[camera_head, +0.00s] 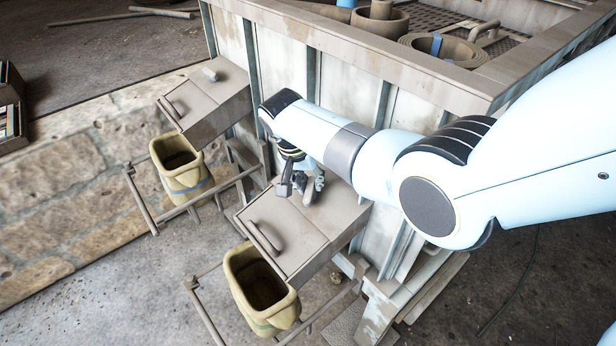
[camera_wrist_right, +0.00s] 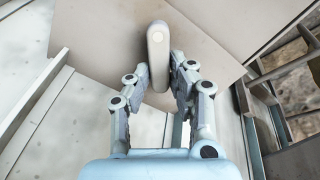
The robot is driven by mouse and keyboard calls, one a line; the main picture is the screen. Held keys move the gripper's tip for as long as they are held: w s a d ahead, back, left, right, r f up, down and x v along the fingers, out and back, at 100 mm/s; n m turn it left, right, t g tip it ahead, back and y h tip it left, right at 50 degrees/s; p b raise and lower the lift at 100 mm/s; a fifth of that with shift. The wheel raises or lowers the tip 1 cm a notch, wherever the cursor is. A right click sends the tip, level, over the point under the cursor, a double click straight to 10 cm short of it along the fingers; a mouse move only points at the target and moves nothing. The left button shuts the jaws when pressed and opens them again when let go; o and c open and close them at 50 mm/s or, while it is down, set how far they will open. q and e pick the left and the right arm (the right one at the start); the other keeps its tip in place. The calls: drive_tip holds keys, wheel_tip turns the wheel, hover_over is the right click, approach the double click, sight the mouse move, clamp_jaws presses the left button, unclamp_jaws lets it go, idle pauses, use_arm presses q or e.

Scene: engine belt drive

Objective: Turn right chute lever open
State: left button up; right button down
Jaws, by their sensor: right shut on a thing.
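My right gripper (camera_head: 300,188) is at the upper part of this chute. In the right wrist view its fingers (camera_wrist_right: 158,88) are shut on the right chute lever (camera_wrist_right: 158,45), a beige rounded bar standing out from the chute's plate. In the head view the gripper mostly hides this lever. My left gripper is not in view.
A left chute (camera_head: 205,105) with its own lever (camera_head: 210,73) is on the same bin wall. A yellowish bucket (camera_head: 184,185) hangs below the left chute and another (camera_head: 262,310) below the right one. The bin (camera_head: 420,75) holds rolled belts and a grate.

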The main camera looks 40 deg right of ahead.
drive_tip(key=m, duration=0.1)
drive_tip(key=m+p, duration=0.1)
drive_tip(key=m, duration=0.1)
drive_tip(key=shift+s+d+r+m, duration=0.1)
drive_tip(key=shift+s+d+m, duration=0.1)
drive_tip(key=shift+m, duration=0.1)
drive_tip(key=shift+s+m+p, duration=0.2)
drive_tip(key=shift+m+p, duration=0.1)
drive_tip(key=shift+m, duration=1.4)
drive_tip(key=c, duration=1.2)
unclamp_jaws()
drive_tip(key=v, duration=1.2)
